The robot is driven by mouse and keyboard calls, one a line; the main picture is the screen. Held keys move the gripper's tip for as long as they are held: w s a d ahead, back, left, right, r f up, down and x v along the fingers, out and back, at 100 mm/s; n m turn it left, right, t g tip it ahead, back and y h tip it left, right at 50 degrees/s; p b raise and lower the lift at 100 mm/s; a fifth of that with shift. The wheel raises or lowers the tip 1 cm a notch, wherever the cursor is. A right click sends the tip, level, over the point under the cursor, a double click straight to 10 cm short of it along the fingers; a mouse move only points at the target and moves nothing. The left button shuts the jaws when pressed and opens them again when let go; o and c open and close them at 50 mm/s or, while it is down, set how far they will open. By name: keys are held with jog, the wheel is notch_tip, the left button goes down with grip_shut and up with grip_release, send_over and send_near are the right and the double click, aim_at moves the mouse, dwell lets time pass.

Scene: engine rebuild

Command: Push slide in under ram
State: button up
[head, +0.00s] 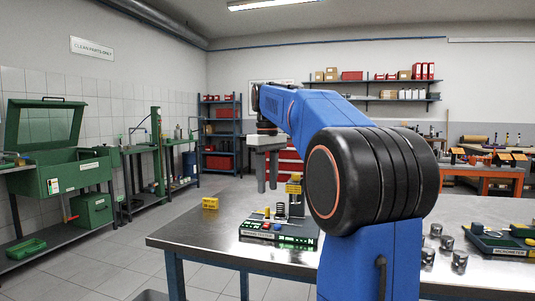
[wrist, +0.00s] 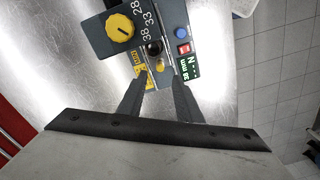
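A spring tester (head: 275,235) with a black spring (head: 281,210) and an upright column (head: 295,200) stands on the metal table; it also shows in the wrist view (wrist: 172,22). My gripper (head: 267,188) hangs above and slightly left of the column. In the wrist view my gripper (wrist: 155,82) is open, its two dark fingers spread at the tester's near edge. A narrow bright strip with yellow markings (wrist: 150,76) lies between the fingertips; I cannot tell whether it is the slide, or whether the fingers touch it. The ram is not clearly distinguishable.
The tester carries a yellow knob (wrist: 122,28), a blue button (wrist: 180,32), a red switch (wrist: 184,48) and a green display (wrist: 189,67). Several metal cylinders (head: 447,243) and another gauge (head: 503,243) are at right.

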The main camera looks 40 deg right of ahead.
notch_tip(320, 180, up, 10)
dwell(0.4)
jog(key=shift+f, duration=0.1)
